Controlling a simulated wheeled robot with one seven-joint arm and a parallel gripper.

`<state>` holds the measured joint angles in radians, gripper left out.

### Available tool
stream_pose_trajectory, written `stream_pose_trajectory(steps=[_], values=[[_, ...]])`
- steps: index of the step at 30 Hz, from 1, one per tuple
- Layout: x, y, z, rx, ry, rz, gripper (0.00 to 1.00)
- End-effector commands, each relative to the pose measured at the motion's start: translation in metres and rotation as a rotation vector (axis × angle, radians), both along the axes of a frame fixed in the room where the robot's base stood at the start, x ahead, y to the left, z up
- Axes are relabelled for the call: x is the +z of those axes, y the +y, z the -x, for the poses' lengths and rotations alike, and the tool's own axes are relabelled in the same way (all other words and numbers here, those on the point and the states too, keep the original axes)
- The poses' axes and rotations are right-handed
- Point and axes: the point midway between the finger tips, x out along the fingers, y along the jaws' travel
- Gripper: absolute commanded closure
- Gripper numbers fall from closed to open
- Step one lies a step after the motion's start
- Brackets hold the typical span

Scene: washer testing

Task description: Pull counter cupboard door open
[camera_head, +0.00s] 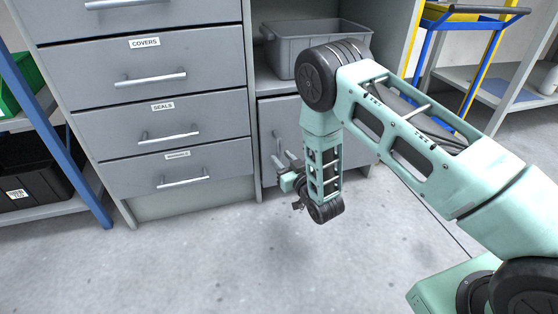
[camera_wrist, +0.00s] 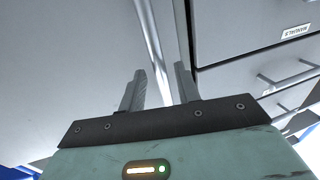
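The cupboard door (camera_head: 271,116) is a grey panel low in the counter, right of the drawers, under an open shelf. It looks shut against the frame. My arm hides much of its right part. Its upright bar handle (camera_head: 278,146) is near the door's left edge. My gripper (camera_head: 284,164) is at the lower part of this handle. In the wrist view the two fingers of my gripper (camera_wrist: 160,90) are spread apart. The silver handle (camera_wrist: 152,45) runs between them, with a gap visible on each side. The door face (camera_wrist: 75,65) fills the left of that view.
Closed drawers with bar handles, labelled COVERS (camera_head: 145,43) and SEALS (camera_head: 162,106), stand left of the door. A grey bin (camera_head: 285,57) sits on the shelf above it. A blue-framed rack (camera_head: 75,150) stands far left. The floor (camera_head: 200,255) in front is clear.

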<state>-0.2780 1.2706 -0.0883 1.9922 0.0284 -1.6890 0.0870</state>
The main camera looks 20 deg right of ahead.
Motion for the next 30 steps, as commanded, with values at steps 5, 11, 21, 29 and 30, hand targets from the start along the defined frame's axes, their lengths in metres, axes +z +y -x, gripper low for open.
stream_pose_trajectory(steps=[5, 11, 21, 29, 30], values=[[-0.002, 0.005, -0.021, 0.001, -0.002, -0.001, 0.67], [0.0, 0.007, -0.027, 0.0, 0.0, -0.001, 0.67], [0.0, 0.006, -0.027, 0.0, 0.001, -0.001, 1.0], [0.001, 0.007, -0.027, 0.009, 0.001, -0.001, 1.0], [0.001, 0.007, -0.027, 0.016, 0.001, -0.001, 1.0]])
